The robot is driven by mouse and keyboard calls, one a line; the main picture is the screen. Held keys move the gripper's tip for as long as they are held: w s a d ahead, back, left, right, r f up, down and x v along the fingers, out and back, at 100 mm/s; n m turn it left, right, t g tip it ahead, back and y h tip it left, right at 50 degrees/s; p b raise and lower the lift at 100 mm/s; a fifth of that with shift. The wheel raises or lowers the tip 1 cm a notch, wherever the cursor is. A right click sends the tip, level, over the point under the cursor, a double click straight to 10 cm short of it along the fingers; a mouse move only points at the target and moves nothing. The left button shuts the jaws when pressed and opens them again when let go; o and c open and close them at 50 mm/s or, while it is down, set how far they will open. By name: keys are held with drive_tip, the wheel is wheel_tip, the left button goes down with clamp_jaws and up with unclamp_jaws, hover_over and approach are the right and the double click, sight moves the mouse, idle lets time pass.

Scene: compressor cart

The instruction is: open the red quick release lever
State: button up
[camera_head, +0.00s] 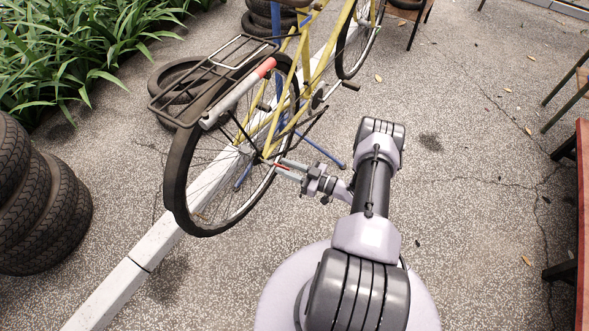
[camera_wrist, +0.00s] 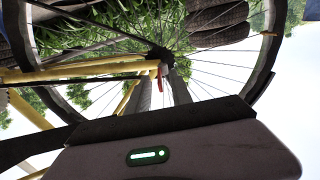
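A yellow bicycle (camera_head: 306,62) stands on the paving, its rear wheel (camera_head: 178,196) toward me. The red quick release lever (camera_wrist: 159,76) is at the rear hub, under the yellow frame tubes in the wrist view. In the head view only a thin bit of red shows between my fingers. My gripper (camera_head: 279,167) reaches in from the right at the hub. Its two fingers also show in the wrist view (camera_wrist: 163,82), apart, with the lever between their tips. I cannot tell whether either finger touches it.
A rear rack (camera_head: 215,75) with a red-tipped grey tube sits over the wheel. A blue stand leg (camera_head: 320,150) is near my gripper. Stacked tyres (camera_head: 38,205) stand at the left, plants behind. Paving at the right is clear up to a red-topped bench (camera_head: 582,200).

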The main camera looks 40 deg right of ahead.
drive_tip(key=p+v, duration=0.2)
drive_tip(key=v, duration=1.5)
drive_tip(key=shift+p, duration=0.4)
